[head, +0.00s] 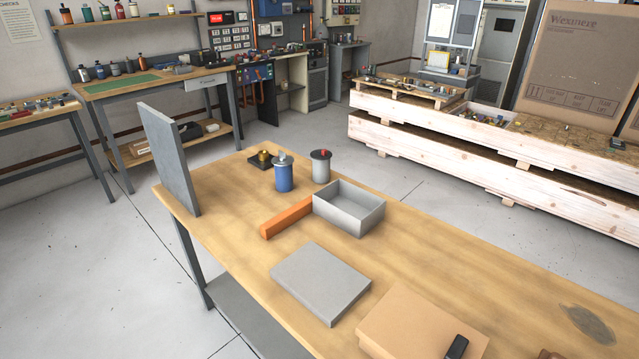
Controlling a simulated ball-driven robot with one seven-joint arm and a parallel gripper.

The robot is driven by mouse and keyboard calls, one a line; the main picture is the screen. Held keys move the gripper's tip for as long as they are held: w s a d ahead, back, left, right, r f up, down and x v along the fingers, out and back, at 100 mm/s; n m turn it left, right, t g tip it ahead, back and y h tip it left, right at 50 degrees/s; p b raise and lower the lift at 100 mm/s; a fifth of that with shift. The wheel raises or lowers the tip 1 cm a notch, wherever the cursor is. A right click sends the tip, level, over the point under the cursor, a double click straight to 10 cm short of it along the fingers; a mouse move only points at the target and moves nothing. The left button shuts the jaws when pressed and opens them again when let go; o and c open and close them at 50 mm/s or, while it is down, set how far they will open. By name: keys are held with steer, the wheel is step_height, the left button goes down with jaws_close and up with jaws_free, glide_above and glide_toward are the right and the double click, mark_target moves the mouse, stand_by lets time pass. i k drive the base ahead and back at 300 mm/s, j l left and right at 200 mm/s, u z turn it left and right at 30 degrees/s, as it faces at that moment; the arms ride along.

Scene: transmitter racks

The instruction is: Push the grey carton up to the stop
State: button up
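A flat, closed grey carton (321,283) lies on the wooden workbench (235,180), in the lower middle of the head view. An orange bar (287,217) lies farther back on the bench, and it looks like the stop. A strip of bare wood separates the carton from the bar, so they are apart. An open, empty grey box (365,222) stands at the bar's right end, close to it or touching. I do not make out my gripper in this view.
A blue canister (283,175) and a grey canister with a dark lid (320,168) stand behind the bar. A grey panel (168,160) rises at the bench's left end. A brown carton (420,325) lies right of the grey one, with a small, unclear black object (456,347) at it.

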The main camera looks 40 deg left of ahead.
mark_target(353, 210)
steer(key=j+u, duration=0.1)
steer(key=j, duration=0.3)
steer(key=i+j+u, duration=0.1)
steer(key=j, duration=0.3)
steer(key=i+j+u, duration=0.1)
steer(key=j, duration=0.3)
steer(key=i+j+u, duration=0.1)
steer(key=j, duration=0.3)
steer(key=i+j+u, duration=0.1)
steer(key=j, duration=0.3)
steer(key=i+j, duration=0.2)
steer(key=j, duration=0.15)
steer(key=i+j+u, duration=0.15)
steer(key=j, duration=0.25)
steer(key=i+j+u, duration=0.1)
steer(key=j, duration=0.25)
